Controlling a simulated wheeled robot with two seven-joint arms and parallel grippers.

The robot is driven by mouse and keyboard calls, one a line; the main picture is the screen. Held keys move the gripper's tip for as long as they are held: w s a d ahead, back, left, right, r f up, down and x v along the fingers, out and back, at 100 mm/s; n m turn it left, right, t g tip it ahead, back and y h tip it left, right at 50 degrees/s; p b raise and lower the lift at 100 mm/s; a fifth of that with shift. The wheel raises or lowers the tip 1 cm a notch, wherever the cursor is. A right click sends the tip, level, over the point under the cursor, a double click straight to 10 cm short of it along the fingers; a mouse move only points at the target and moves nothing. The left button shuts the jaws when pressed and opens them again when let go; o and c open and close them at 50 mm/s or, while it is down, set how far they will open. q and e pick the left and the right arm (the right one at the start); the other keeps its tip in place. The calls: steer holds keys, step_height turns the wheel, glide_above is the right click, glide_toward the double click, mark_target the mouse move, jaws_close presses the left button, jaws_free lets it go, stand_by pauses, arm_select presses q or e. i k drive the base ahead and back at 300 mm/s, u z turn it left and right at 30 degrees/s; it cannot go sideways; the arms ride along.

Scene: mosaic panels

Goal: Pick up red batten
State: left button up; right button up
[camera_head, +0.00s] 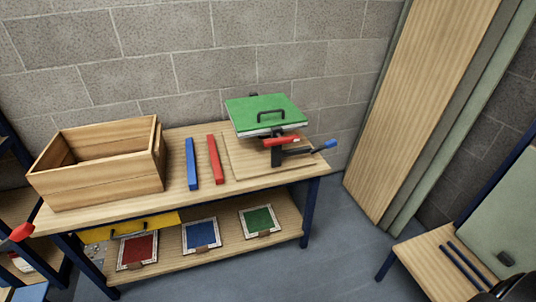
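The red batten (214,160) lies flat on the wooden bench top (205,193), near its middle. It is a long, narrow bar pointing away from me, slightly tilted in the picture. A blue batten (191,163) of similar shape lies just left of it, with a narrow gap between them. Nothing covers the red batten. I see no fingers of either gripper in this view.
An open wooden box (105,180) stands left of the battens. Right of them, a green panel with a handle (266,113) sits above a clamp with a red part (282,141). Framed mosaic panels (201,235) lie on the lower shelf. A dark shape (518,291) fills the bottom-right corner.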

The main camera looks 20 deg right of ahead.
mark_target(219, 175)
steer(key=z, duration=0.4)
steer(key=k, duration=0.45)
steer(key=z, duration=1.35)
steer(key=i, duration=1.4)
steer(key=u, duration=0.3)
steer(key=i, duration=0.75)
steer(key=u, duration=1.45)
steer(key=i, duration=0.65)
steer(key=u, duration=0.6)
